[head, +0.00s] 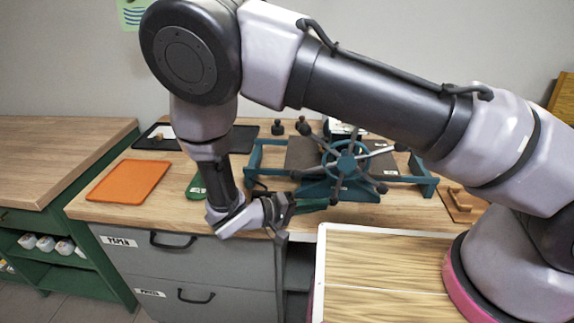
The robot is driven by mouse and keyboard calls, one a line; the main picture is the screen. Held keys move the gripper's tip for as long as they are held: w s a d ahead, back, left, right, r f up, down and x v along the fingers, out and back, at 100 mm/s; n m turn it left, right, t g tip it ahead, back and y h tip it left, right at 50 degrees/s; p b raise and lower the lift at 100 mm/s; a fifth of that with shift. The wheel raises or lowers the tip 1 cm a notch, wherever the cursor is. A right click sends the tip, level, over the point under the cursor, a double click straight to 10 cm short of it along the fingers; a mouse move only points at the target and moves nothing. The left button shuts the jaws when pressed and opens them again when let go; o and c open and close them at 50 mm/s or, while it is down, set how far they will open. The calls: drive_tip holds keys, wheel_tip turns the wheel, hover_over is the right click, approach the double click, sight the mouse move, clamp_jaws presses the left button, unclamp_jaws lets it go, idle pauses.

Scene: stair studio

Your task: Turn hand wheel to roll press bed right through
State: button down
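The hand wheel (345,163) is in the head view, on the front side of the press. It has a teal hub and ring, with spokes that end in dark round knobs. The press has a teal frame (425,178) and stands on the wooden worktop. The flat dark press bed (302,154) shows on both sides of the wheel; my arm passes above it and the wheel hides its middle. My gripper (287,208) is low at the worktop's front edge, left of and below the wheel, apparently clear of its knobs. Its fingers are too small and dark to read.
An orange mat (128,181) and a dark tray (243,140) lie on the left of the worktop. A green item (197,187) lies behind my wrist. Grey drawers (190,262) are below the front edge. A wood-topped surface with a pale rim (385,231) is at front right.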

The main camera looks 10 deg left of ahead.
sight(331, 218)
drive_tip(key=shift+w+d+f, duration=0.1)
drive_tip(key=shift+d+f, duration=0.2)
drive_tip(key=shift+d, duration=0.65)
drive_tip(key=shift+d+f, duration=0.3)
drive_tip(key=shift+d, duration=0.65)
